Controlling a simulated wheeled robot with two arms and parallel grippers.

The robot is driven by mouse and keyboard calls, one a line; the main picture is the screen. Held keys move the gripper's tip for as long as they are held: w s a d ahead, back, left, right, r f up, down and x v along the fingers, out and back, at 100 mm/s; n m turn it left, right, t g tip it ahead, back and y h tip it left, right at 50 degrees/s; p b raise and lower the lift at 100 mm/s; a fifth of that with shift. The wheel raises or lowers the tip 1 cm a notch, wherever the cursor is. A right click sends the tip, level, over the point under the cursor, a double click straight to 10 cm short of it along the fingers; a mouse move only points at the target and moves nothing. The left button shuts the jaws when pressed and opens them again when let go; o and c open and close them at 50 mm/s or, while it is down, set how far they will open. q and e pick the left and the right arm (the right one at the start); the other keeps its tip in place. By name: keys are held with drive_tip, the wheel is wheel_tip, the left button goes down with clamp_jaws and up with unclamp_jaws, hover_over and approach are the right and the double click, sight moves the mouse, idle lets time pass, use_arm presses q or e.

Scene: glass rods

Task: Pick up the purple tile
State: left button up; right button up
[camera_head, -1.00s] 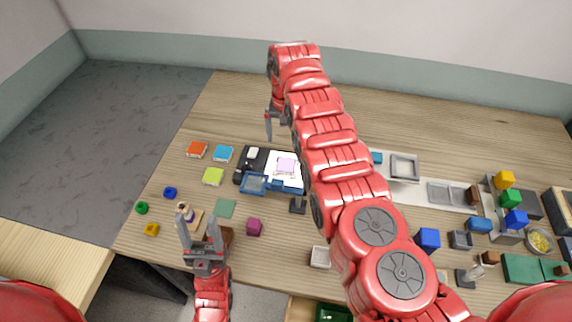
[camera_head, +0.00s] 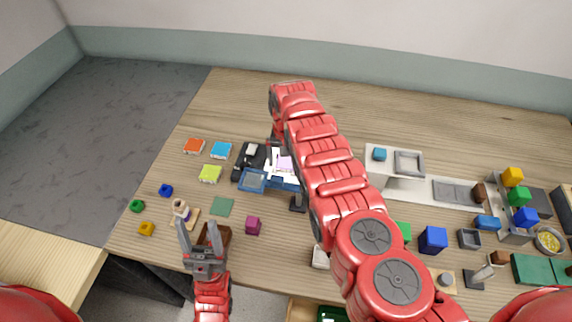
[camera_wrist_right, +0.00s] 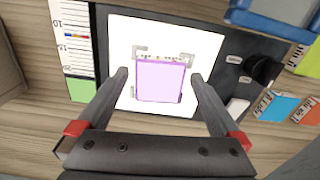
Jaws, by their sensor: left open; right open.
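The purple tile (camera_wrist_right: 161,80) is a light purple square on a white plate (camera_wrist_right: 122,70) of a black device. In the head view the tile (camera_head: 286,163) is partly hidden by my right arm. In the right wrist view my right gripper (camera_wrist_right: 160,78) is open, with one finger on each side of the tile and gaps to both. I cannot tell how far the fingertips are above the plate. My left gripper (camera_head: 198,228) is open and empty over the table's front left, away from the tile.
Orange (camera_head: 194,146), blue (camera_head: 221,150) and lime (camera_head: 210,173) tiles lie to the left. A dark stand (camera_head: 298,203) is in front. Blocks and trays crowd the right; the back of the table is clear.

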drive_tip(key=shift+c, duration=0.2)
drive_tip(key=shift+r, duration=0.1)
drive_tip(key=c, duration=1.4)
drive_tip(key=shift+c, duration=0.2)
